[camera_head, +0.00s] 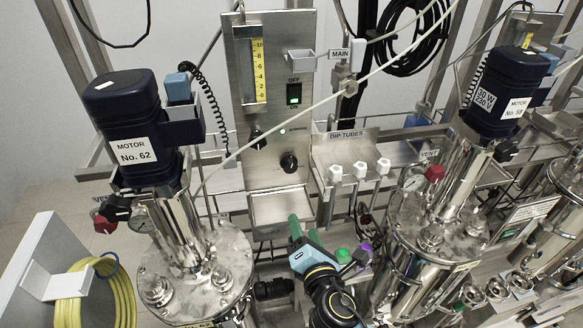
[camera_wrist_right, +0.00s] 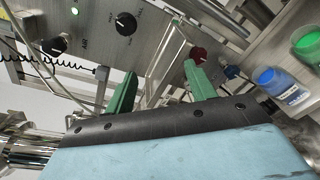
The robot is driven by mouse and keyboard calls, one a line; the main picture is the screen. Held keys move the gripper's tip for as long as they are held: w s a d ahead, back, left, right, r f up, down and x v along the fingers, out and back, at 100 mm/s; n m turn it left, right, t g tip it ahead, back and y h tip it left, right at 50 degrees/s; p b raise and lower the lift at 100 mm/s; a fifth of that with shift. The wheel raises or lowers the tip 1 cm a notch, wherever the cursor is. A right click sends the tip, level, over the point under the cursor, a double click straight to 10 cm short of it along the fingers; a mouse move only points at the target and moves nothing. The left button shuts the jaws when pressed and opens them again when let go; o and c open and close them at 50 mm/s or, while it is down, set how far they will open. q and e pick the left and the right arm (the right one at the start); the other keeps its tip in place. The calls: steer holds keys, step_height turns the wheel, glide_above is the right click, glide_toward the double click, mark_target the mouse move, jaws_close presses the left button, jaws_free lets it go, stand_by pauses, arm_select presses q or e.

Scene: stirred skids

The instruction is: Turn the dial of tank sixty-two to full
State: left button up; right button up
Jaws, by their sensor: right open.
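The blue motor labelled No. 62 (camera_head: 137,150) stands on the steel tank 62 (camera_head: 205,275) at the left in the head view. A black knob (camera_head: 117,208) sits low on this motor's side. In the right wrist view both dials show, one farther left (camera_wrist_right: 54,47) and one with a white pointer mark (camera_wrist_right: 126,23). My right gripper (camera_head: 305,232) is open and empty, below the panel, its green fingers (camera_wrist_right: 161,72) apart from the dials. My left gripper is out of view.
A steel tray (camera_head: 282,207) juts out under the panel. White-topped dip tubes (camera_head: 360,169) stand to its right. Green-capped (camera_head: 342,255) and blue-capped (camera_wrist_right: 282,85) bottles are near my right gripper. A second tank (camera_head: 400,265) stands at right. A pale cable crosses the panel.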

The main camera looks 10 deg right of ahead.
steer(key=n+t, duration=0.1)
glide_toward(290, 169)
steer(key=w+p, duration=0.1)
steer(key=w, duration=0.7)
steer(key=shift+w+f, duration=0.15)
steer(key=shift+w, duration=0.25)
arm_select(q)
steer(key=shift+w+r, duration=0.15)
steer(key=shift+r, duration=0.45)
arm_select(e)
steer(key=c, duration=1)
steer(key=shift+o, duration=0.2)
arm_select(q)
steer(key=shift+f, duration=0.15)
